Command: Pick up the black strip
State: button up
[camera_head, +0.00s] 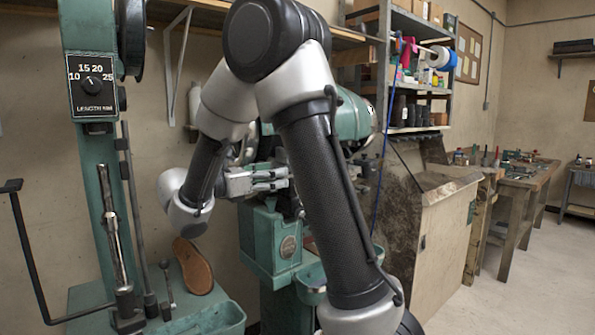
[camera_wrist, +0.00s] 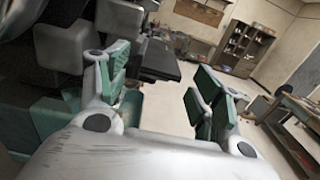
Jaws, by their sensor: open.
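My gripper (camera_head: 277,180) is at the green stitching machine (camera_head: 262,238), partly behind my own arm in the head view. In the wrist view my gripper (camera_wrist: 162,78) has its two green-padded fingers wide apart, with nothing held between them. A dark, flat, bar-like piece (camera_wrist: 157,60) shows beyond the fingertips, nearer the left finger. It may be the black strip, but I cannot tell for sure. The head view shows no clear black strip; my arm hides part of the machine there.
A green machine column with a length dial (camera_head: 92,85) stands at left. A brown sole (camera_head: 193,266) leans near its base. A metal shelf (camera_head: 415,75) and a wooden workbench (camera_head: 520,180) stand to the right. The floor (camera_head: 520,290) at right is clear.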

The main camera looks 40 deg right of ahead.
jog(key=c, duration=1.1)
